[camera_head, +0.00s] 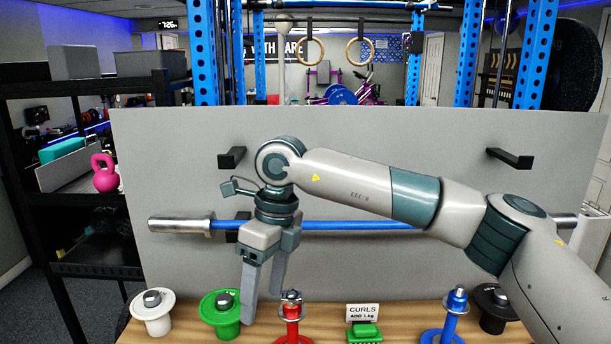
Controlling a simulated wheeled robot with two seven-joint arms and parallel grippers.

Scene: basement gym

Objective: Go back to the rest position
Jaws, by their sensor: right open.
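My right arm comes in from the right and reaches across the view. My right gripper (262,302) points down, with its two fingers apart and nothing between them. It hangs in front of the grey panel, between the green weight (222,309) and the red post (291,312) in the picture. I cannot tell whether its fingertips touch anything. A bar with a blue shaft (350,225) and silver ends runs level behind the gripper and arm, which hide parts of it. My left gripper is not in view.
A wooden surface (190,332) carries a white weight (152,312), a blue post (454,314), a black weight (494,308) and a "CURLS ADD 1 kg" card (362,313). The grey panel (400,140) stands behind, with empty upper pegs (232,157). A black shelf (95,205) with a pink kettlebell (104,175) is left.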

